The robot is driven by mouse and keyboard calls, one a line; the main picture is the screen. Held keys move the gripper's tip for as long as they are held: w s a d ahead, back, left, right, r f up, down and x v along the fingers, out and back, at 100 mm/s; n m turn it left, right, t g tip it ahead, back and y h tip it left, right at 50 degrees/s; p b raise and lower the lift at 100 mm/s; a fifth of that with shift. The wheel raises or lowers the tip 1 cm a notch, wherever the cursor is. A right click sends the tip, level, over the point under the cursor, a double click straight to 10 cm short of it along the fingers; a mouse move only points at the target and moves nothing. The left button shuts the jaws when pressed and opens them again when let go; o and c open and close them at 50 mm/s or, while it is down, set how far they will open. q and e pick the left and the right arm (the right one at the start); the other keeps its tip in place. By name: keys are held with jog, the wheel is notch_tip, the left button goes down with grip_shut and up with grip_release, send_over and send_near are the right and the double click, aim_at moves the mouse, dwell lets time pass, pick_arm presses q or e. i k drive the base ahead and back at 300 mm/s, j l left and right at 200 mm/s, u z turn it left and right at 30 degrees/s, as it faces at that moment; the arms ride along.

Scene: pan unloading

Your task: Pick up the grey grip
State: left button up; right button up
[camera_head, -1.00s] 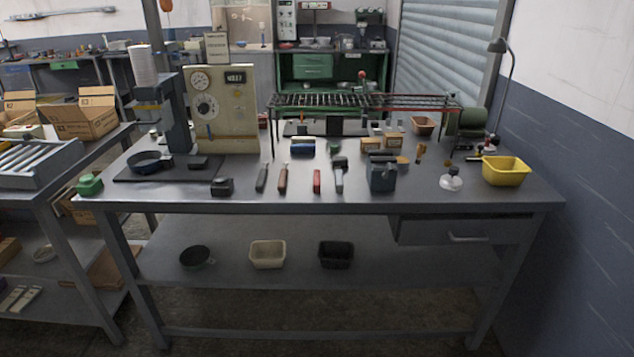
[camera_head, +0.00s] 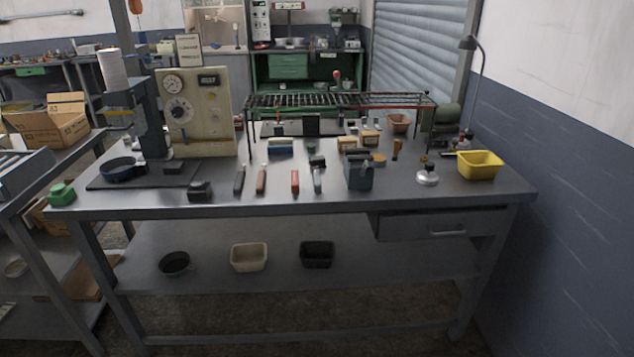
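A slim grey grip (camera_head: 318,181) lies on the workbench (camera_head: 420,203), near the middle of its front half. It is the rightmost in a row of similar pieces: a dark one (camera_head: 239,180), a brown one (camera_head: 261,180) and a red one (camera_head: 295,182). A small black object (camera_head: 317,161) sits just behind the grey grip. Neither of my grippers shows in the head view.
A dark blue-grey box-like holder (camera_head: 359,174) stands close to the right of the grey grip. A wire conveyor rack (camera_head: 340,101) spans the back. A yellow bin (camera_head: 479,165) sits at the right end. The bench's front strip is mostly clear.

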aim_at(316, 176)
jog(key=i+l, duration=0.2)
jog(key=l, duration=0.2)
jog(key=i+l, duration=0.25)
jog(key=l, duration=0.15)
jog(key=i+l, duration=0.2)
jog(key=l, duration=0.15)
jog(key=i+l+u, duration=0.1)
jog(key=l, duration=0.3)
jog(key=i, duration=0.1)
